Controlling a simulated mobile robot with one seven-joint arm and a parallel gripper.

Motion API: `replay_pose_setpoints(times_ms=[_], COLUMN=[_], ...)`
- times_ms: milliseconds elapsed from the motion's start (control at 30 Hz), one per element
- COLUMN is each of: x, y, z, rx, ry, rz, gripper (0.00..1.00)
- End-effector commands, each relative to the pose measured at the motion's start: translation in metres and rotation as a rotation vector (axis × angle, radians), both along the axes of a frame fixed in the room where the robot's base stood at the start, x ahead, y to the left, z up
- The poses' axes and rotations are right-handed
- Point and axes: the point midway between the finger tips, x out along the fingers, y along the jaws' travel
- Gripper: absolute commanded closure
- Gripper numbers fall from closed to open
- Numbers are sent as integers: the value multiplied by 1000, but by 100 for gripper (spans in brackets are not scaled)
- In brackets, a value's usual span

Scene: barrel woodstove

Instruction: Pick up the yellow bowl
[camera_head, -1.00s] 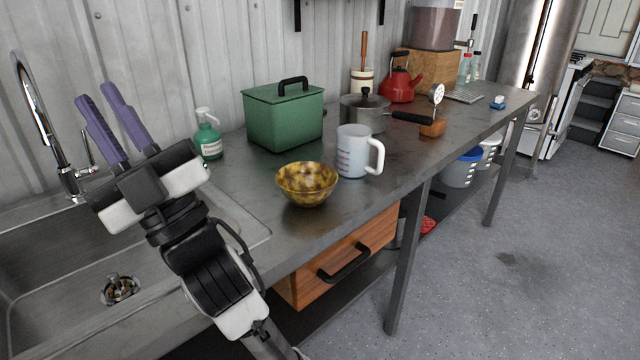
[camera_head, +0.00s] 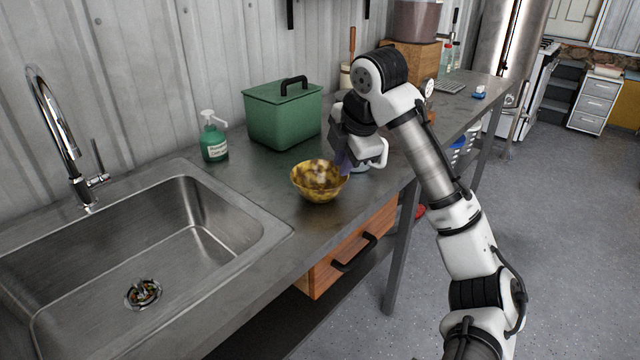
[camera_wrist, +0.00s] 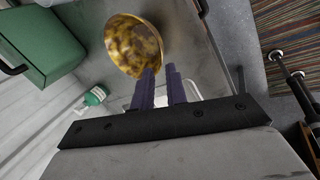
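A green lidded box (camera_head: 283,118) stands behind the bowl, with a green soap bottle (camera_head: 214,140) to its left. The sink (camera_head: 150,240) is at the left. The counter in front of the bowl is clear.

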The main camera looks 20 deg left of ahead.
Motion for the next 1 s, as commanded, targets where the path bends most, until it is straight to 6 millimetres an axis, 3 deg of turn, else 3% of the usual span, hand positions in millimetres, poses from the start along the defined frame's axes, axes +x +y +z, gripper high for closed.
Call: replay_pose_setpoints(times_ms=[300, 1000], x=[16, 41], y=[18, 41], z=[-55, -119], rx=[-4, -1], ry=[6, 3], rz=[1, 0], gripper=[86, 86])
